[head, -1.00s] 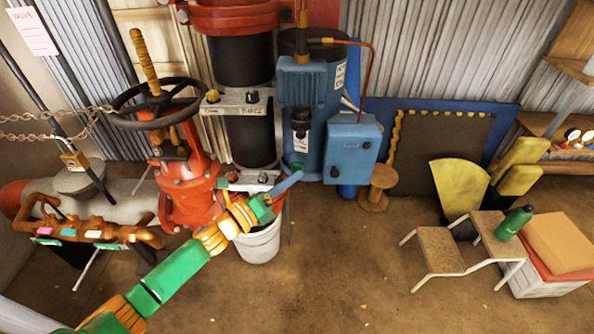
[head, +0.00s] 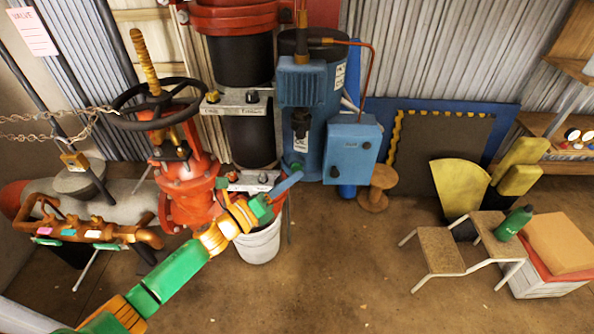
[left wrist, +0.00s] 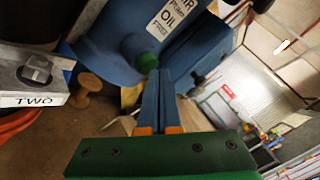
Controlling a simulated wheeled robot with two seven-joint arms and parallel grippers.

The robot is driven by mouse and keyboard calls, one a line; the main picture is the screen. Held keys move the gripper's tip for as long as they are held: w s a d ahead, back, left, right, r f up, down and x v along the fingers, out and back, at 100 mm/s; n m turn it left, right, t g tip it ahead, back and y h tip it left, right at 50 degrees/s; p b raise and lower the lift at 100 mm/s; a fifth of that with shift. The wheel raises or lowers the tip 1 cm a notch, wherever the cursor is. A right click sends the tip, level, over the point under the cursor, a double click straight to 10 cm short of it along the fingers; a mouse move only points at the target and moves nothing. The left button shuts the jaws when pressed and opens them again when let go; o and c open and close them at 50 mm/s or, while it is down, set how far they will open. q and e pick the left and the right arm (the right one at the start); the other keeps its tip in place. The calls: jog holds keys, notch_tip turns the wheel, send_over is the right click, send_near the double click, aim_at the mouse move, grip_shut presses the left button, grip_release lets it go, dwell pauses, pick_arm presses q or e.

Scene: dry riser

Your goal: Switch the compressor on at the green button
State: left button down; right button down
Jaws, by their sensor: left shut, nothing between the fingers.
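The blue compressor (head: 317,150) stands against the back wall in the head view. The green button (left wrist: 135,48) is a round green knob low on its blue body, beneath the "AIR OIL FREE" label in the left wrist view. My left gripper (head: 298,173) reaches up to the compressor's lower front, its blue fingers shut and empty. In the left wrist view the fingertips (left wrist: 158,73) are right beside the button and partly cover its lower edge; I cannot tell whether they touch it. My right gripper is in neither view.
A blue switch box (head: 352,148) sits right of the compressor. A red valve with a dark handwheel (head: 156,103) and a white bucket (head: 259,245) stand left of it. A wooden spool (head: 377,190) and a stool (head: 438,249) are to the right. The middle floor is clear.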

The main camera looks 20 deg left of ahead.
pick_arm(q)
jog(key=shift+w, duration=0.1)
dwell(0.3)
jog(key=shift+w+a+b, duration=0.1)
jog(key=shift+w+b, duration=0.2)
jog(key=shift+b, duration=0.05)
jog(key=s+d+p, duration=0.1)
jog(key=s+p, duration=0.2)
jog(key=s, duration=0.3)
jog(key=shift+s+d, duration=0.3)
jog(key=shift+d, duration=0.1)
dwell(0.4)
